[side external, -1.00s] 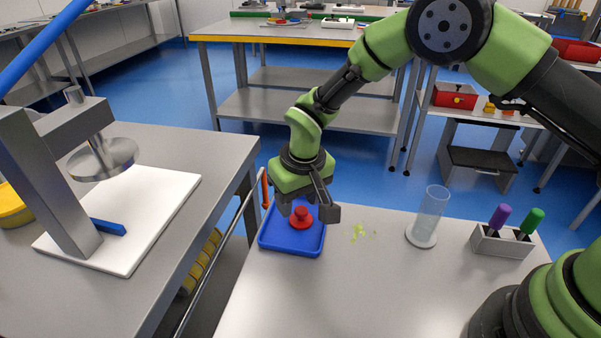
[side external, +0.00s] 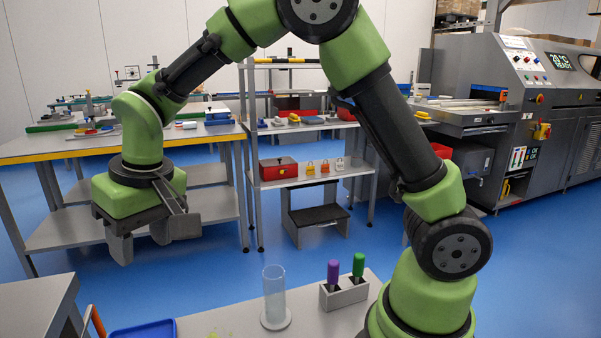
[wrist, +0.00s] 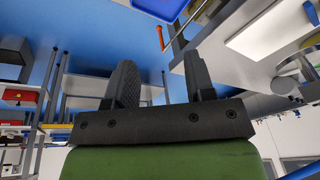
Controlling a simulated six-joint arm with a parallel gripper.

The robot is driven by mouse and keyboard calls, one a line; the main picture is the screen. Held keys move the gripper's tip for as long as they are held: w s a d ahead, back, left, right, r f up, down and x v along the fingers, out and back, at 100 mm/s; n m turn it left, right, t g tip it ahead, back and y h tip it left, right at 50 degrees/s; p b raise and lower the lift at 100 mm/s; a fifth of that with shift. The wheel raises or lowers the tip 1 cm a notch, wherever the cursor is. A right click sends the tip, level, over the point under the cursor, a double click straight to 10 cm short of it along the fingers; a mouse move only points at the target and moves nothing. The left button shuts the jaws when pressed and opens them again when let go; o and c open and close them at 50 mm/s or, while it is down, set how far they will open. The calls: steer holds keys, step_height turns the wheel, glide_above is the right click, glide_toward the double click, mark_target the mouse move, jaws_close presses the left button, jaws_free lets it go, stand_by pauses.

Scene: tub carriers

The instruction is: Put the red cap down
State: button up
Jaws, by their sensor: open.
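My gripper (side external: 148,240) is raised above the bench at the left, fingers pointing down, jaws apart and empty. The wrist view also shows its two dark fingers (wrist: 160,85) spread, with nothing between them. The blue tray (side external: 150,331) is cut off by the bottom edge of the side view, below my gripper. It also shows at the top edge of the wrist view (wrist: 160,6), partly cut off. The red cap is not visible in either current view; most of the tray's inside lies out of frame.
A clear cylinder (side external: 274,292) stands on the bench, right of the tray. Beside it a grey holder (side external: 344,294) carries a purple-handled and a green-handled tool. An orange handle (side external: 94,321) is left of the tray.

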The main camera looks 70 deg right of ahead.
steer(key=s+d+r+m+t, duration=0.2)
steer(key=s+d+r, duration=0.3)
steer(key=s+r, duration=0.35)
steer(key=s+d+r+m+t+y, duration=0.1)
steer(key=s+d+t, duration=0.1)
steer(key=s, duration=0.9)
steer(key=shift+s+d+t, duration=0.3)
steer(key=shift+s+d, duration=0.05)
steer(key=shift+d, duration=0.1)
